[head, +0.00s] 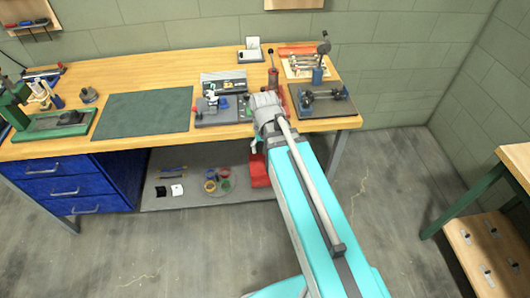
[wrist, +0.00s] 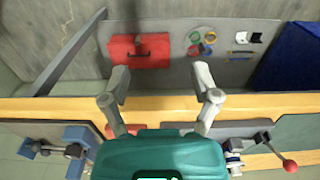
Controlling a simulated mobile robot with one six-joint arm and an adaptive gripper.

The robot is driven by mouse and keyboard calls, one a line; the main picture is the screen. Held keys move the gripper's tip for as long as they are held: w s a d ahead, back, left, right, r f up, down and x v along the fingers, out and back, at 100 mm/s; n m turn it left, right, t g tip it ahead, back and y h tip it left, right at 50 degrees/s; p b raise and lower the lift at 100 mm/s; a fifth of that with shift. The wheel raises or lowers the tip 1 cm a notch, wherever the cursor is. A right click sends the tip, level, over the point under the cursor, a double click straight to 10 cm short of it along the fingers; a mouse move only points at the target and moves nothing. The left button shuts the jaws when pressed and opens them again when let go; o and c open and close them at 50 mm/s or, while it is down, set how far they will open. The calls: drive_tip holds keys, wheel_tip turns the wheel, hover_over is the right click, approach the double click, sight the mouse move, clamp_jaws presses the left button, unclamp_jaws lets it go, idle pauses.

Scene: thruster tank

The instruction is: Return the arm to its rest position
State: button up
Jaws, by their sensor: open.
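My gripper (wrist: 160,72) shows in the wrist view with its two grey fingers spread apart and nothing between them. It hangs over the front edge of the wooden workbench (wrist: 165,104). In the head view my teal arm reaches from the lower right toward the workbench (head: 150,70). The grey wrist end sits at the bench's front edge, right of the middle. The gripper's fingers are mostly hidden there behind the arm.
A red toolbox (wrist: 138,50) lies on the lower shelf (head: 215,160) with several coloured rings (head: 217,180). A blue clamp device (head: 320,98) and a grey fixture (head: 217,110) flank my wrist. A second table (head: 515,160) stands at right; floor between is clear.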

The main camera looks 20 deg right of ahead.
drive_tip(key=shift+s+f, duration=0.2)
drive_tip(key=shift+s, duration=0.25)
drive_tip(key=shift+s+n, duration=0.7)
drive_tip(key=shift+s, duration=0.55)
